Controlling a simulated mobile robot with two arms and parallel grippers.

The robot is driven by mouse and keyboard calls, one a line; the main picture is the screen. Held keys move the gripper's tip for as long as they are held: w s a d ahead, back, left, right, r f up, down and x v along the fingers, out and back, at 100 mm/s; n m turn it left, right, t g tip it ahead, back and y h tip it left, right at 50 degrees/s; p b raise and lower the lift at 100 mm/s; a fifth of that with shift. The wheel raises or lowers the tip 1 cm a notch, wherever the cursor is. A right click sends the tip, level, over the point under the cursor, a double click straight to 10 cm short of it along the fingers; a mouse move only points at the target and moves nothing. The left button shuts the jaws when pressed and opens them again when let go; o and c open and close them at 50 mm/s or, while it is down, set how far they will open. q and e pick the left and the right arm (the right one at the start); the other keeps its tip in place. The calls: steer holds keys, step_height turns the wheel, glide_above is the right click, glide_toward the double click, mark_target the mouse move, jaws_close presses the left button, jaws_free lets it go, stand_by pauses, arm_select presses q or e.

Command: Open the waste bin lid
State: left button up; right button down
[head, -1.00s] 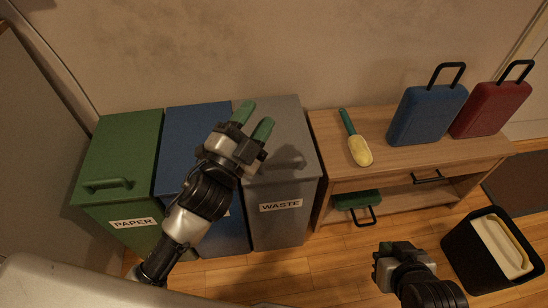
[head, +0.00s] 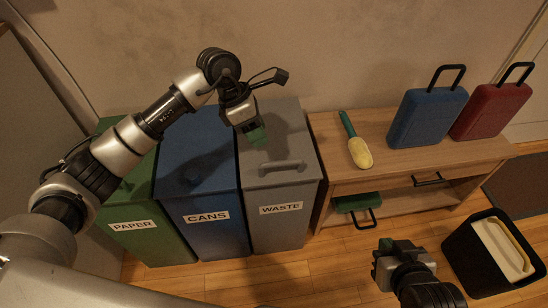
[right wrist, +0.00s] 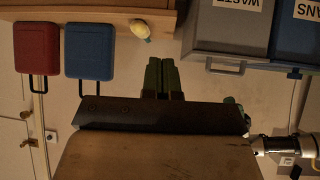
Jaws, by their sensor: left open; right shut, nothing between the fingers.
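The grey waste bin (head: 280,225) stands at the right end of the row of bins, its lid (head: 290,140) down. A bar handle (head: 282,168) sits near the lid's front edge; it also shows upside down in the right wrist view (right wrist: 225,68). My left gripper (head: 257,136) is open, its green fingers pointing down over the left part of the lid, behind the handle and apart from it. Whether the fingers touch the lid I cannot tell. My right gripper (head: 387,246) is shut and empty in front of the bench; its green fingers show in the right wrist view (right wrist: 162,78).
The blue cans bin (head: 205,235) and green paper bin (head: 155,240) stand to the left. A wooden bench (head: 400,165) on the right holds a scoop (head: 357,148), a blue case (head: 428,115) and a red case (head: 490,108). A black open bin (head: 465,255) stands on the floor.

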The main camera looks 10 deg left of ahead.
arm_select(q)
steer(key=b, duration=0.2)
glide_above(274, 158)
steer(key=s, duration=0.5)
steer(key=f, duration=0.8)
steer(key=shift+w+d, duration=0.15)
steer(key=shift+d, duration=0.15)
steer(key=shift+d+f, duration=0.15)
steer(key=shift+f, duration=0.05)
arm_select(e)
steer(key=w+a+r+t+y, duration=0.1)
steer(key=w+a+r+t, duration=0.1)
steer(key=w+r+t, duration=0.2)
steer(key=shift+r+t+y, duration=0.4)
steer(key=shift+r+t, duration=0.15)
steer(key=shift+t, duration=0.05)
arm_select(q)
steer(key=shift+c, duration=0.2)
jaws_close()
